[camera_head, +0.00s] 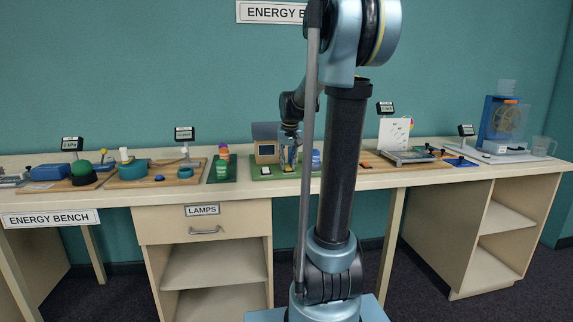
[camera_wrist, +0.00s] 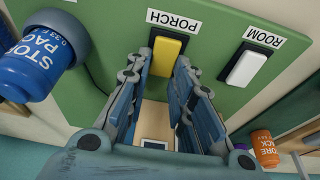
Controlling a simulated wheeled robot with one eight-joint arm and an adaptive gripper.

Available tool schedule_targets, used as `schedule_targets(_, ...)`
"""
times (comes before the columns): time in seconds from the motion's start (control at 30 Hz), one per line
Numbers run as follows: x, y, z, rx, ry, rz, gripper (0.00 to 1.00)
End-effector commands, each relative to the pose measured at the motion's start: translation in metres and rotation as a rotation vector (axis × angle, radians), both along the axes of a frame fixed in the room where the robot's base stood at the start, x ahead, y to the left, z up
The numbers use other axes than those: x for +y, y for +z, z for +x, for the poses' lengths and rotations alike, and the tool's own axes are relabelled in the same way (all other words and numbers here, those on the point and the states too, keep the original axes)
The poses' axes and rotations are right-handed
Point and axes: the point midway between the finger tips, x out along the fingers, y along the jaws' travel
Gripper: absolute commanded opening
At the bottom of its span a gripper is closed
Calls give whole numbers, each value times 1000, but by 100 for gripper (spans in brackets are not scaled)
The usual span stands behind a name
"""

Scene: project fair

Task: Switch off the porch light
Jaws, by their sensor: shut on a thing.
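The yellow PORCH switch (camera_wrist: 167,55) sits on the green board (camera_wrist: 110,50) in the wrist view. Its PORCH label (camera_wrist: 179,20) is beside it. My gripper (camera_wrist: 164,68) has its two fingertips on either side of the yellow switch and is shut on it. In the head view my gripper (camera_head: 288,160) reaches down in front of the small model house (camera_head: 267,150) on the bench. The switch is too small to make out there. I cannot tell whether the porch light is lit.
The white ROOM switch (camera_wrist: 246,67) is close to the right of the yellow one. A blue storage pack (camera_wrist: 30,62) stands at the left of the wrist view. An orange pack (camera_wrist: 264,147) is at lower right. Other exhibits line the bench (camera_head: 340,181) on both sides.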

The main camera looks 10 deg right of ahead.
Motion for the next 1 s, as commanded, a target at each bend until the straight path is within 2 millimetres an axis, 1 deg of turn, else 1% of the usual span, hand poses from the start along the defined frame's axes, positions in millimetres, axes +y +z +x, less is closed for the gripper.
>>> schedule_targets(0.27,0,-1,-1,-2,0,0,0)
schedule_targets(0.3,0,-1,-1,-2,0,0,24)
schedule_targets(0.37,0,-1,-1,-2,0,0,37)
schedule_targets(0.4,0,-1,-1,-2,0,0,42)
schedule_targets(0.77,0,1,-1,-2,0,0,42)
schedule_targets(0.87,0,8,-3,-2,0,0,42)
schedule_targets(1.0,0,26,-8,-2,0,0,42)
